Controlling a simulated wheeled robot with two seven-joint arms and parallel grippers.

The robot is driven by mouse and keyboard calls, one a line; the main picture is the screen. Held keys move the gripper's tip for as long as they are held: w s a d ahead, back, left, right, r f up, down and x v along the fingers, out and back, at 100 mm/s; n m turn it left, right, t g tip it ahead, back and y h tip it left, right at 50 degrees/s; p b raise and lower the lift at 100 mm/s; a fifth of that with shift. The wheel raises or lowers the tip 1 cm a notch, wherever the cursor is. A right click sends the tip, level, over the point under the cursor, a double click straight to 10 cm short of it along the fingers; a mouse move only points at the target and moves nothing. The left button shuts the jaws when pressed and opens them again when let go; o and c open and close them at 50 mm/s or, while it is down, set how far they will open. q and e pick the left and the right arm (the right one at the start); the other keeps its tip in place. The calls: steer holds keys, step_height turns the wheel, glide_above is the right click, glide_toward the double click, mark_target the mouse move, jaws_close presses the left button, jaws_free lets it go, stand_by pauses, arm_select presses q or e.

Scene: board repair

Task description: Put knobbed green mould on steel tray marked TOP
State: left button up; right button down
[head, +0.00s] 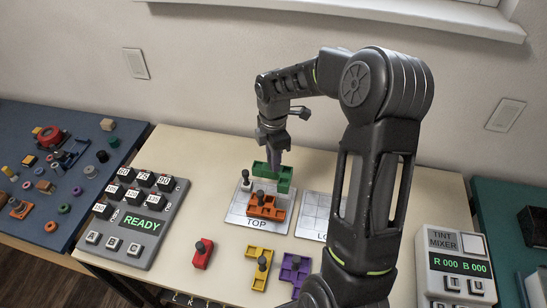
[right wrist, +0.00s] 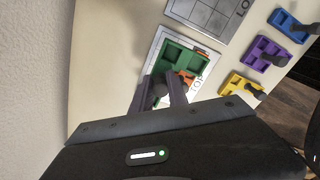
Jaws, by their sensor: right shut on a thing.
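The green mould (head: 285,178) is over the back part of the steel tray marked TOP (head: 236,216). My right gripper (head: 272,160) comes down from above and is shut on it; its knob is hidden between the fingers. In the right wrist view the green mould (right wrist: 172,52) sits just beyond the fingertips (right wrist: 163,92) and partly covers an orange mould. I cannot tell whether the green mould touches the tray. The knobbed orange mould (head: 267,211) lies on the tray, in front of the green one. My left gripper is out of view.
A second tray (head: 312,212) is partly behind my arm. Red (head: 201,258), yellow (head: 259,275) and purple (head: 294,268) moulds lie in front. A READY keypad (head: 140,222) is left, a tint mixer (head: 455,262) right.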

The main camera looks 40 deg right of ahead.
mark_target(273, 177)
steer(key=shift+f+b, duration=2.45)
steer(key=shift+f, duration=1.2)
steer(key=shift+f+b, duration=0.3)
steer(key=shift+f, duration=0.15)
steer(key=c, duration=1.2)
jaws_free()
steer(key=shift+r, duration=0.1)
steer(key=shift+r+b, duration=0.3)
steer(key=shift+r, duration=3.5)
